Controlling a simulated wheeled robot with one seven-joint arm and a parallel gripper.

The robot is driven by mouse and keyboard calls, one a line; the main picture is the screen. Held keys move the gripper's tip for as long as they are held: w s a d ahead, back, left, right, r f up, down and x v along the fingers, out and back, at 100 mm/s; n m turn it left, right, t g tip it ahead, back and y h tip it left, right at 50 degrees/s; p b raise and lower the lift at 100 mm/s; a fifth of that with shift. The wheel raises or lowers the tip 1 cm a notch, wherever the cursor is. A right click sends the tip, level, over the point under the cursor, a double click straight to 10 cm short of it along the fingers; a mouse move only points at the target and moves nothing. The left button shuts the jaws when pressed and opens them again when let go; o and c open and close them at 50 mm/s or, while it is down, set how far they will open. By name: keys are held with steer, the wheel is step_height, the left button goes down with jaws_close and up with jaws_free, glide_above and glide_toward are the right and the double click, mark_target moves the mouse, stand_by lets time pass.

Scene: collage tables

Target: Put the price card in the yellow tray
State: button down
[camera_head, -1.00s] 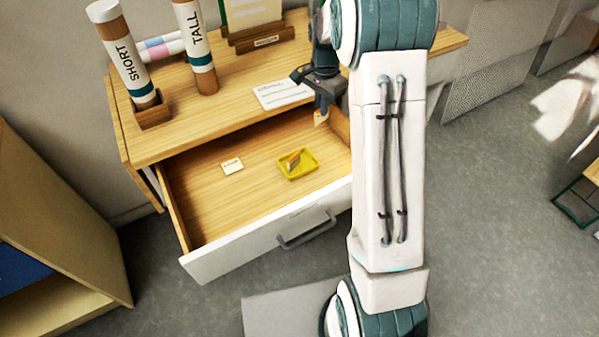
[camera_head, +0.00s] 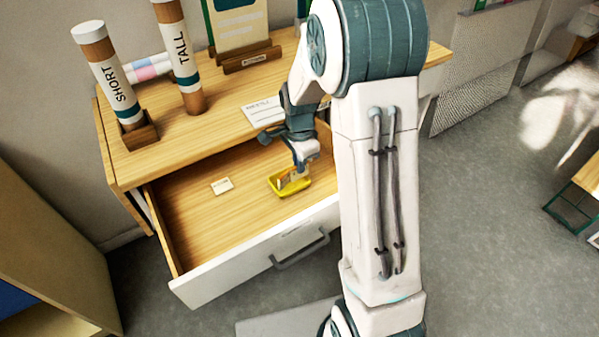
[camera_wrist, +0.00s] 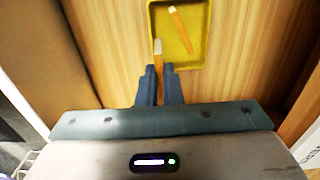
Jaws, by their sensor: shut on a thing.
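The yellow tray (camera_head: 291,193) lies in the open drawer, and in the wrist view (camera_wrist: 196,52) its inside shows below my gripper. My gripper (camera_head: 303,166) is over the tray, pointing down. A similar thin piece (camera_wrist: 180,28) lies in the tray.
A small white label (camera_head: 222,186) lies on the drawer floor left of the tray. The drawer front (camera_head: 255,255) and handle (camera_head: 301,251) stand out from the desk. Tubes marked SHORT (camera_head: 108,78) and TALL (camera_head: 179,58) stand on the desktop.

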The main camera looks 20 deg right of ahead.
mark_target(299, 178)
steer(key=shift+f, duration=2.05)
steer(key=shift+f, duration=0.1)
steer(key=c, duration=1.6)
jaws_free()
step_height(299, 178, up, 12)
steer(key=shift+r, duration=0.1)
steer(key=shift+s+r+n+t, duration=0.45)
steer(key=shift+s+r+n, duration=0.8)
steer(key=shift+s+n, duration=1.65)
steer(key=shift+s+r+n+t, duration=0.5)
steer(key=shift+s+r+n, duration=1.05)
steer(key=shift+s, duration=2.4)
steer(key=shift+s+r+n+t, duration=0.45)
steer(key=shift+s+r+n, duration=0.5)
steer(key=shift+s+n, duration=2.1)
